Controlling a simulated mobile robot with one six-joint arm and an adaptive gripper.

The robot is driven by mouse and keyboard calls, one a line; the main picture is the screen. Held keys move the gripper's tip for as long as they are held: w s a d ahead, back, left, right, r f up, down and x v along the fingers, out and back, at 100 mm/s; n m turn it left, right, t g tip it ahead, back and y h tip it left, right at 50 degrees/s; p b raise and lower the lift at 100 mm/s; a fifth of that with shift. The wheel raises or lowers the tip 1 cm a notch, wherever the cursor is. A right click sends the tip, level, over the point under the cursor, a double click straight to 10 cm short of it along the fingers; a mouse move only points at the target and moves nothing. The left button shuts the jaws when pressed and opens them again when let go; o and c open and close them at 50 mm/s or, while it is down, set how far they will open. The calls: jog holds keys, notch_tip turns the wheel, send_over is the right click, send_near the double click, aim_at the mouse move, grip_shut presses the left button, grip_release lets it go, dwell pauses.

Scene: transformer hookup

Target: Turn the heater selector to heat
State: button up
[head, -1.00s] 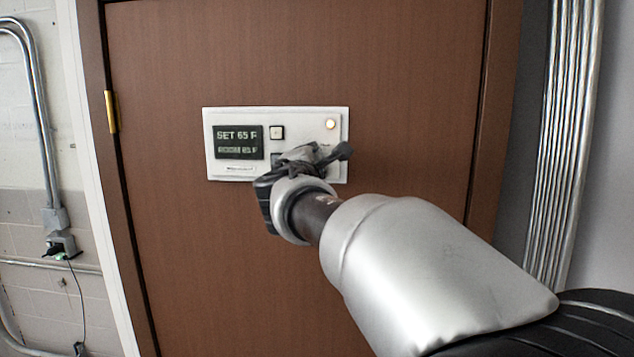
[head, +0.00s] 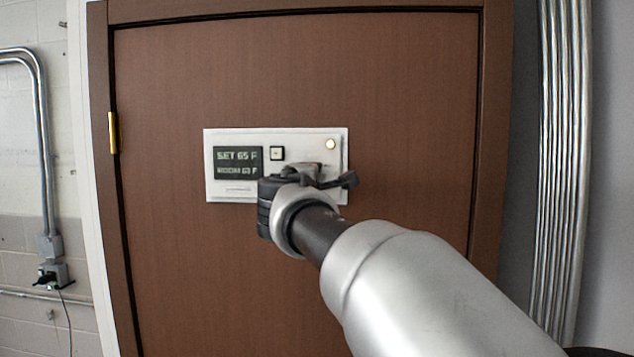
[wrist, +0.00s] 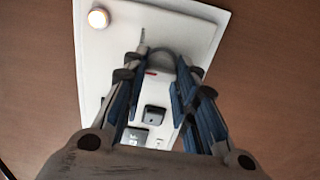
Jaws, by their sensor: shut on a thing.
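The white heater control panel (head: 228,196) is fixed to a brown door. Its dark display (head: 238,163) reads SET 65 F, with a ROOM line below. A round lamp (head: 330,144) at its upper right is lit; it also shows in the wrist view (wrist: 97,18). My gripper (head: 328,177) is at the panel's lower right and covers the selector there. In the wrist view my gripper (wrist: 163,72) is shut on the grey, rounded selector (wrist: 161,56), with one finger on each side. The selector's setting and most labels are hidden or too small to read.
A square button (head: 277,153) sits beside the display, left of my gripper. The brown door (head: 240,290) around the panel is flat and clear. Metal conduits (head: 562,150) run up the wall at right. An outlet with a plug (head: 50,273) is on the left wall.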

jog(key=o, duration=1)
jog(key=shift+o, duration=0.2)
jog(key=s, duration=1.2)
jog(key=shift+a, duration=0.2)
